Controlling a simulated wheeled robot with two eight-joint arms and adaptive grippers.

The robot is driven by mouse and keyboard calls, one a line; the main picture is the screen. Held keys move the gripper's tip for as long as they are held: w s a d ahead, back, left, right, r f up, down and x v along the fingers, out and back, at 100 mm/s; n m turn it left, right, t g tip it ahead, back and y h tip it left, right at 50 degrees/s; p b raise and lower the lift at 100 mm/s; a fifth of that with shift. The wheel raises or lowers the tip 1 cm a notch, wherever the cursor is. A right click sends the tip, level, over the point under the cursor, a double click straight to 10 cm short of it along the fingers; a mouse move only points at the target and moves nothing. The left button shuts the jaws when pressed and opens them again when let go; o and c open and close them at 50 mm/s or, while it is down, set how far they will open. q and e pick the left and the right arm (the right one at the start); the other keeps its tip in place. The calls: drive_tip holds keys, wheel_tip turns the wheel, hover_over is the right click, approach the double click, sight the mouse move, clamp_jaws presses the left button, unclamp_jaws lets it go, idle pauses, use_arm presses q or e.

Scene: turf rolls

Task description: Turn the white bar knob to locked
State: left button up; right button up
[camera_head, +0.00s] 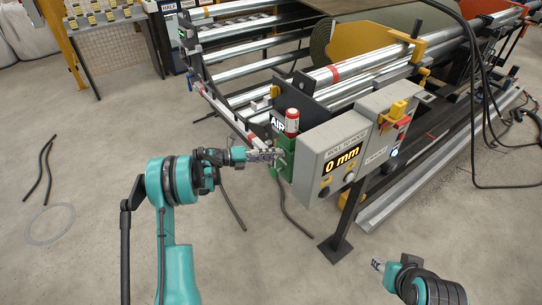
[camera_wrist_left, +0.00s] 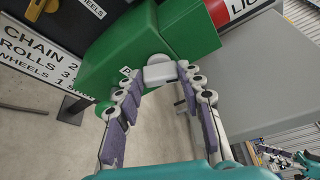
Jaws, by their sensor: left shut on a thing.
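The white bar knob (camera_wrist_left: 160,72) shows in the left wrist view, on the front of a green box (camera_wrist_left: 122,55). My left gripper (camera_wrist_left: 159,80) has its two fingers on either side of the knob and is shut on it. In the head view my left gripper (camera_head: 276,156) reaches right to the green box (camera_head: 288,143) below the AIR sign; the knob is hidden there by the fingers. The lettering beside the knob is mostly hidden, so I cannot read its setting. My right gripper (camera_head: 377,265) is low at the right, away from the box, too small to judge.
A red-and-white cylinder (camera_head: 292,121) stands on the green box. A grey control box (camera_head: 333,155) reading 0 mm is close on the right. The roller machine (camera_head: 325,78) fills the space behind. Dark hoses (camera_head: 290,205) lie on the floor. The floor at left is mostly open.

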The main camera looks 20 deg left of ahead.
use_arm(q)
drive_tip(key=n, duration=0.1)
drive_tip(key=n+h, duration=0.1)
drive_tip(key=n, duration=0.2)
drive_tip(key=shift+w+a+f+t+h, duration=0.1)
drive_tip(key=shift+f+t+h, duration=0.2)
drive_tip(key=shift+h, duration=0.1)
drive_tip(key=shift+n, duration=0.3)
drive_tip(key=o, duration=1.2)
drive_tip(key=shift+c, duration=0.2)
drive_tip(key=v, duration=1.2)
drive_tip(key=shift+f, duration=0.1)
